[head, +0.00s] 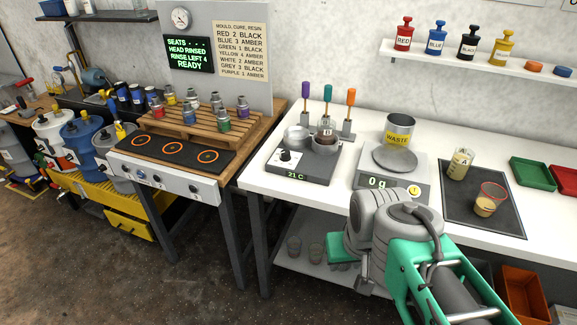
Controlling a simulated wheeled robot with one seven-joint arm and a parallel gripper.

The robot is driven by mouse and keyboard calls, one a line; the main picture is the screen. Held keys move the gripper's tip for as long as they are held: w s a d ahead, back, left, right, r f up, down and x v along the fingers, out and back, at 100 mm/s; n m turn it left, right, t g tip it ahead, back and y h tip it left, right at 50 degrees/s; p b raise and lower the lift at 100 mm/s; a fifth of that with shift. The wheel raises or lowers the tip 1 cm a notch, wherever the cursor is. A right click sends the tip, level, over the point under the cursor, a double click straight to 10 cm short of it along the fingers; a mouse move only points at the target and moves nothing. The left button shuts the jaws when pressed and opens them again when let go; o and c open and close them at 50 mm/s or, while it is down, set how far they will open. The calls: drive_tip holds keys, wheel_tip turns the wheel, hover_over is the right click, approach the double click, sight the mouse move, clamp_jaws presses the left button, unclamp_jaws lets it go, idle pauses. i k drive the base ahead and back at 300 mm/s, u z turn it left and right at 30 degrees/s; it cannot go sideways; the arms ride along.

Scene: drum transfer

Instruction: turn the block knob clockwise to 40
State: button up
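The block (318,172) is a dark grey unit on the left part of the white bench, and its green display reads 21 C. Its knob (285,155) is a small dark dial on a white scale plate on the front left of the block's top. The scale marks are too small to read. A metal pot and a dark-filled cup sit on the block. My gripper (350,260) is in front of the bench's front edge, low and right of the block, clear of the knob. My own wrist hides much of it, and its fingertips do not show clearly.
Three coloured-handled tools (327,100) stand just behind the block. A scale (390,172) reading 0 g is to its right, with a WASTE can (399,130) behind. A dark mat (483,192) holds two beakers. Bench space left of the block is narrow.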

sight(285, 156)
drive_tip(key=u, duration=0.65)
drive_tip(key=i, duration=1.4)
drive_tip(key=z, duration=0.85)
